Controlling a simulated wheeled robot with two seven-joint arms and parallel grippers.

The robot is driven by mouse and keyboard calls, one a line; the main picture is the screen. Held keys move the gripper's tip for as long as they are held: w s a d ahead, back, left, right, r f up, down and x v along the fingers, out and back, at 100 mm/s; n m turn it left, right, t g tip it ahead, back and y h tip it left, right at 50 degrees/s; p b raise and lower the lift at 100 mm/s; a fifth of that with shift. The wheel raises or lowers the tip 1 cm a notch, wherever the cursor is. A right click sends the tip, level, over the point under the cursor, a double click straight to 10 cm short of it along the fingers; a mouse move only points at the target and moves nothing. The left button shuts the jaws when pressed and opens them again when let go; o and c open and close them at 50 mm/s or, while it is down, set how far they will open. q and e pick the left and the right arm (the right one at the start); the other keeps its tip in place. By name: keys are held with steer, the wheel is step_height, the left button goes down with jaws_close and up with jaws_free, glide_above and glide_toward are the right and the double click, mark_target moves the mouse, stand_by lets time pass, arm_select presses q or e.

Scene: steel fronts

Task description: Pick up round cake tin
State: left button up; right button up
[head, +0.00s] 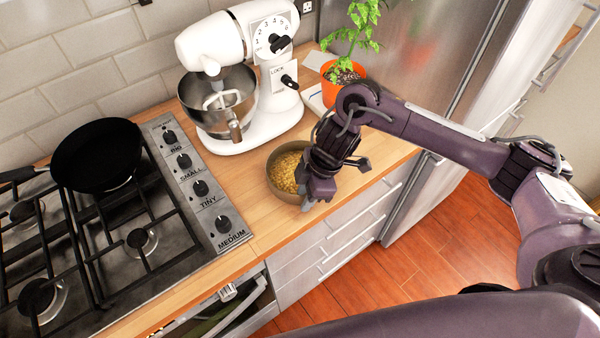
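A round, brownish tin (284,190) with yellow, crumbly contents stands upright on the wooden counter, right of the stove and in front of the stand mixer. I take it for the cake tin. My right gripper (316,190) reaches down at the tin's right side and covers part of its rim. I cannot tell whether its fingers touch the tin or how far apart they are. My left gripper is not in view.
The white stand mixer (285,112) with its steel bowl is close behind the tin. A plant in an orange pot (330,94) stands at the back right. A black pan (97,155) sits on the gas stove (190,170). The counter's front edge and drawers (340,235) are close to the tin.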

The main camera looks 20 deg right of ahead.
jaws_close()
